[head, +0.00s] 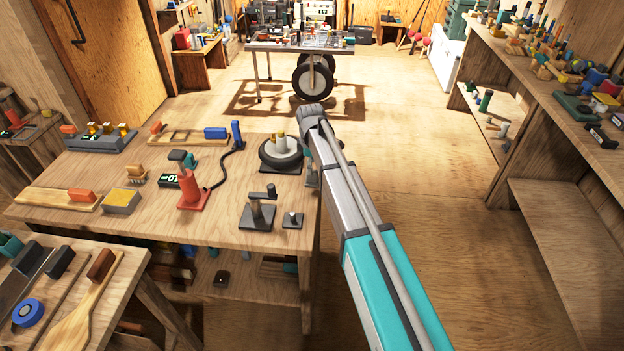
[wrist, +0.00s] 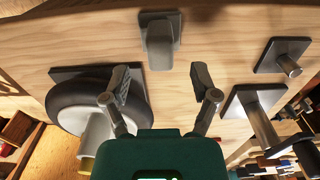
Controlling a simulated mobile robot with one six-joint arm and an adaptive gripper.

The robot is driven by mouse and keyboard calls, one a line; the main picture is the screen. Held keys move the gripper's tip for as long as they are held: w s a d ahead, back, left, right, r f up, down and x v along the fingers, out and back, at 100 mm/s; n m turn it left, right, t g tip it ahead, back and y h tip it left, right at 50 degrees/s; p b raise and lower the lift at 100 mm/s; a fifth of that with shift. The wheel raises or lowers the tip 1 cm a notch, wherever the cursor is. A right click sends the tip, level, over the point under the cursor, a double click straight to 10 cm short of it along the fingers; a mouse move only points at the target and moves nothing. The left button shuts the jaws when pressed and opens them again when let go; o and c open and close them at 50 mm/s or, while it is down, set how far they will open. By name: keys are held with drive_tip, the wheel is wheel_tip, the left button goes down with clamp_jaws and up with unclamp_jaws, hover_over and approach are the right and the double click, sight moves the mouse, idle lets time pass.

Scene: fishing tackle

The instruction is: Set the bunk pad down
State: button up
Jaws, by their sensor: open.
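My gripper (wrist: 161,80) is open in the wrist view, its two fingers spread with nothing between them. Just beyond the fingertips a grey block (wrist: 161,40) stands on a dark square plate on the wooden bench; it may be the bunk pad, but I cannot tell for sure. The block looks apart from both fingers.
A black wheel on a plate (head: 280,155) stands close to the left finger in the wrist view (wrist: 75,105). A dark post stand (head: 258,212) and a small peg stand (head: 292,219) are on the bench (head: 140,225). A red jack (head: 190,190) stands farther left. Open floor lies right.

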sight(312, 177)
drive_tip(key=shift+d+f+b, duration=0.2)
drive_tip(key=shift+f+b, duration=2.05)
drive_tip(key=shift+f, duration=0.15)
clamp_jaws()
